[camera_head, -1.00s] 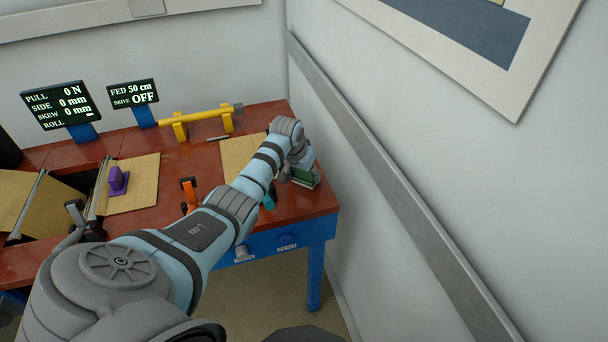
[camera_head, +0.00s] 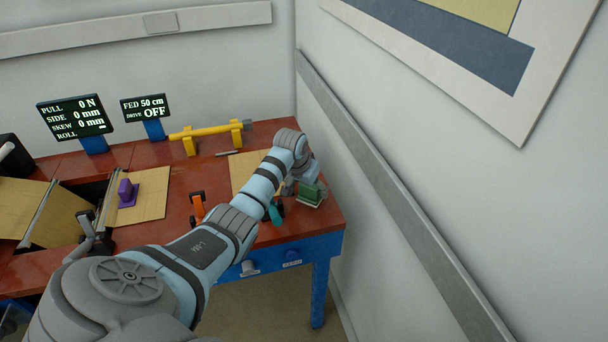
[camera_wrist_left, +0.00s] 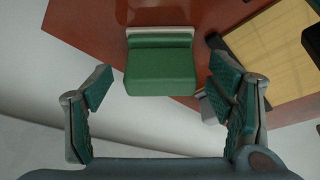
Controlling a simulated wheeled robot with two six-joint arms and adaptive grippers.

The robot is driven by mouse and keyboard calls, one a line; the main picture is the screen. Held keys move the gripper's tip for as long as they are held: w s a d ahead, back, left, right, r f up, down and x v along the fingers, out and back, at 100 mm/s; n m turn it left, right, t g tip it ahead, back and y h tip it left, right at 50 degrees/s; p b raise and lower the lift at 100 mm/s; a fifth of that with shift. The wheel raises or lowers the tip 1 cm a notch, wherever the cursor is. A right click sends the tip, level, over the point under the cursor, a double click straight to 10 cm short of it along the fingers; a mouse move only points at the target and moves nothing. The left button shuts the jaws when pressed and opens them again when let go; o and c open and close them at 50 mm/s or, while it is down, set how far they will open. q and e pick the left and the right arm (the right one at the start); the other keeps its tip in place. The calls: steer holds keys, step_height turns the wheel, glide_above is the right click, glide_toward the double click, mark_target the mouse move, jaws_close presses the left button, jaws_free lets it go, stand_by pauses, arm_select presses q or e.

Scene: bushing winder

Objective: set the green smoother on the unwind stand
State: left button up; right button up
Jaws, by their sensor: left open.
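The green smoother (camera_wrist_left: 161,66) is a green block with a pale strip along its far edge in the left wrist view. It shows near the table's right end in the head view (camera_head: 311,194), partly behind my gripper. My left gripper (camera_wrist_left: 163,80) is open, its teal-padded fingers on either side of the smoother with gaps to both. In the head view my left gripper (camera_head: 298,190) is small and partly hidden by its own wrist. I cannot tell for sure which fixture is the unwind stand. My right gripper is not in view.
The red table (camera_head: 303,226) ends close to the right wall. A yellow rod on yellow supports (camera_head: 212,132) stands at the back. A purple block (camera_head: 127,193) rests on a tan sheet. An orange-handled part (camera_head: 197,207) stands left of my forearm.

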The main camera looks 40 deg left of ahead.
arm_select(q)
steer(key=p+v, duration=0.1)
steer(key=v, duration=0.8)
steer(key=shift+r, duration=0.35)
steer(key=shift+s, duration=0.15)
